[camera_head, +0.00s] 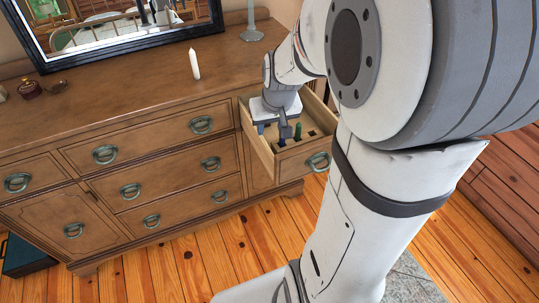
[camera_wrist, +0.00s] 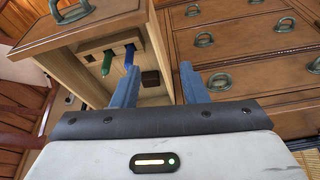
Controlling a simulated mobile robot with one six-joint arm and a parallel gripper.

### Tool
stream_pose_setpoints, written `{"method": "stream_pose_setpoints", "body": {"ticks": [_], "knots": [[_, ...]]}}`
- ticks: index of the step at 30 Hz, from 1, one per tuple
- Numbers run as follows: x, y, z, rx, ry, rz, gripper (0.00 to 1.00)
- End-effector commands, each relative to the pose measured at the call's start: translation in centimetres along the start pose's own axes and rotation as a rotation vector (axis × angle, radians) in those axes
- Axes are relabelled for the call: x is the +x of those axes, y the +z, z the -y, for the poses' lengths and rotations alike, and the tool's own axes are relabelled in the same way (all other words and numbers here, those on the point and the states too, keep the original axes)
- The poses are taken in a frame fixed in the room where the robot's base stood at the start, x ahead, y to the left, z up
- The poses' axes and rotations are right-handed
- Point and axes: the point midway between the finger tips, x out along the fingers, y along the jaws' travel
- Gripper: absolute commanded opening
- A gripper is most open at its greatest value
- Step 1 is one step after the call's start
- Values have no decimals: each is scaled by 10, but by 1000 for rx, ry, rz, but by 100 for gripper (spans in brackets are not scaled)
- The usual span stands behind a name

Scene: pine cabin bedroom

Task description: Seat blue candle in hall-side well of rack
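The drawer (camera_head: 262,152) at the dresser's right end is pulled open, with a pale wooden rack (camera_wrist: 97,50) inside. A green candle (camera_wrist: 106,63) stands in the rack; it also shows in the head view (camera_head: 297,130). The blue candle (camera_wrist: 129,56) is beside it, its near end hidden behind one finger in the wrist view. It seems to stand in the rack, but I cannot tell how deep. My gripper (camera_wrist: 158,85) is over the drawer, fingers apart, with nothing visible between them. Its fingers are partly hidden in the head view. I cannot tell which well is hall-side.
A white candle (camera_head: 194,64), a green candlestick (camera_head: 251,24) and a framed mirror (camera_head: 120,30) are on the dresser top (camera_head: 130,95). A dark block (camera_wrist: 150,78) lies in the drawer. My arm covers much of the head view's right. Floorboards in front are clear.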

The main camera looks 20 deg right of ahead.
Motion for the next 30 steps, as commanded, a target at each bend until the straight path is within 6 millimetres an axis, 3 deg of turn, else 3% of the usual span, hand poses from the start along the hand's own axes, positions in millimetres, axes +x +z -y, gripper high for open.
{"method": "stream_pose_setpoints", "body": {"ticks": [1, 6, 12, 17, 30], "knots": [[-19, 16, 15, -24, -8, 5, 40], [-61, 75, 44, -78, -17, 58, 40], [-84, 121, 55, -111, -13, 96, 40], [-88, 132, 56, -117, -10, 107, 40], [-88, 131, 56, -116, -10, 107, 40]]}}
